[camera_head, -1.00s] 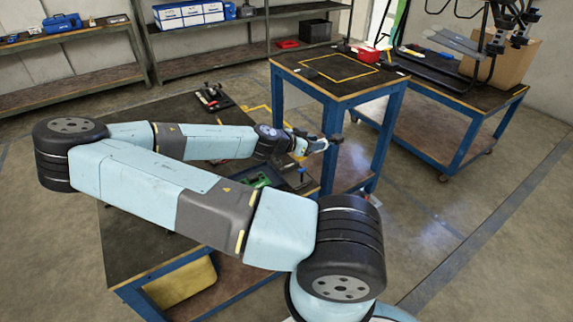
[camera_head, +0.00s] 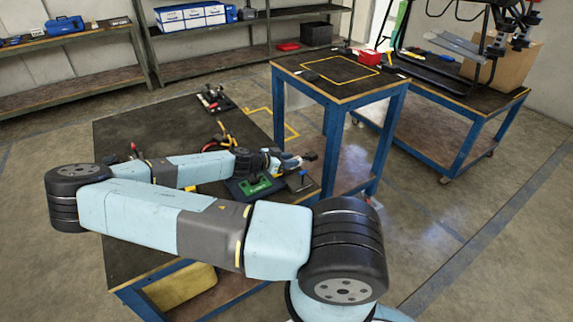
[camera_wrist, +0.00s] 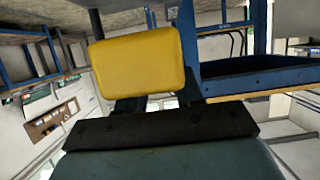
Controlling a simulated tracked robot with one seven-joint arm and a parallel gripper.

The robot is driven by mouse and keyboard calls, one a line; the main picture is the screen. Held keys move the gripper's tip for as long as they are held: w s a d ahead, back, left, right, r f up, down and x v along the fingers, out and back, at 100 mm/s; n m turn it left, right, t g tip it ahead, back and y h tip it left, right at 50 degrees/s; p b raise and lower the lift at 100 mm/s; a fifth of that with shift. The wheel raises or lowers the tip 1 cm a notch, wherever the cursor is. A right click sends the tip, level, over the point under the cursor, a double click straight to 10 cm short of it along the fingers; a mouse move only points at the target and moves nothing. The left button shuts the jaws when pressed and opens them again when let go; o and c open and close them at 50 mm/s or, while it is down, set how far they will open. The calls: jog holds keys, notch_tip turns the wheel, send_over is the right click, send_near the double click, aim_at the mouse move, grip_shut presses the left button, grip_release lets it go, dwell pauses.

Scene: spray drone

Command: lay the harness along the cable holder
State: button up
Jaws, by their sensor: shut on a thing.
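My gripper (camera_head: 306,158) is over the right end of the dark workbench (camera_head: 130,225) in the head view. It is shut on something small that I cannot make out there. In the wrist view a yellow block (camera_wrist: 138,62) fills the upper middle, just beyond a dark bar of my gripper. I cannot tell whether it is the thing in the jaws. A green part on a dark base (camera_head: 256,185) lies on the bench just below my wrist. I cannot pick out the harness or the cable holder with certainty, and my arm hides part of the bench.
Pliers (camera_head: 221,138) and a small tool tray (camera_head: 214,98) lie at the back of the bench. A taller blue-legged table (camera_head: 308,62) stands close to my gripper on the right. A yellow bin (camera_head: 180,287) sits under the bench. The floor at right is clear.

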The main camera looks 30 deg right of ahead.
jog(key=shift+f, duration=0.65)
jog(key=shift+f, duration=0.6)
jog(key=o, duration=1.1)
jog(key=shift+r, duration=0.1)
